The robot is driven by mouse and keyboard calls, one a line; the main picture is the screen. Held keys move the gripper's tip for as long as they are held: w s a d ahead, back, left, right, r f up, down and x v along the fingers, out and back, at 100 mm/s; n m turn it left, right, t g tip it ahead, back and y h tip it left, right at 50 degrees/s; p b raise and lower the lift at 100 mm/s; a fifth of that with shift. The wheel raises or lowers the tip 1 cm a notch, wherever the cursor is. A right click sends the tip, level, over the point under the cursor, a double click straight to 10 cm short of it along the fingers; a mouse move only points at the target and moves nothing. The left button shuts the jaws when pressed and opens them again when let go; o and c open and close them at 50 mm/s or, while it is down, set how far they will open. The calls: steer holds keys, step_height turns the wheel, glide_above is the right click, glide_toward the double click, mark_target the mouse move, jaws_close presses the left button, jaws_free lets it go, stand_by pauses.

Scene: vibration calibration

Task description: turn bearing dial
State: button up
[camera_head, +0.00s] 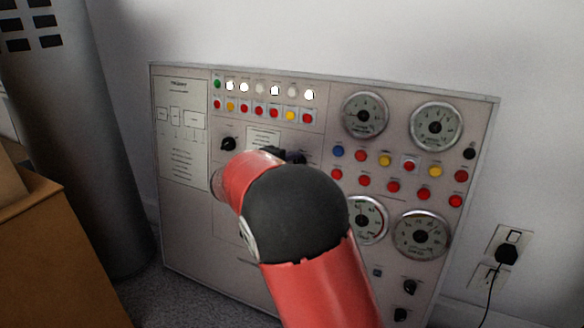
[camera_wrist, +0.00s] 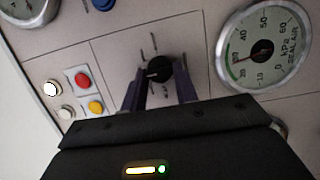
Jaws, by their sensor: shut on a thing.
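In the wrist view a small black dial (camera_wrist: 158,67) with a light pointer mark sits on the grey panel, with short tick marks around it. My gripper (camera_wrist: 161,82) has its two dark fingers on either side of this dial and is shut on it. No readable name shows beside the dial. In the head view my red and black arm covers the middle of the control panel (camera_head: 185,235) and hides this dial. Only a dark part of my gripper shows there, beyond the red wrist.
A seal air gauge (camera_wrist: 262,45) is right of the dial in the wrist view. Red (camera_wrist: 83,80) and yellow (camera_wrist: 96,107) buttons are left of it. In the head view, a cardboard box (camera_head: 55,255) and grey cylinder (camera_head: 85,130) stand left; a wall outlet (camera_head: 514,238) is right.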

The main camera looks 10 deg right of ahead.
steer(key=o, duration=1)
steer(key=shift+c, duration=0.2)
steer(key=v, duration=0.8)
steer(key=shift+p, duration=0.3)
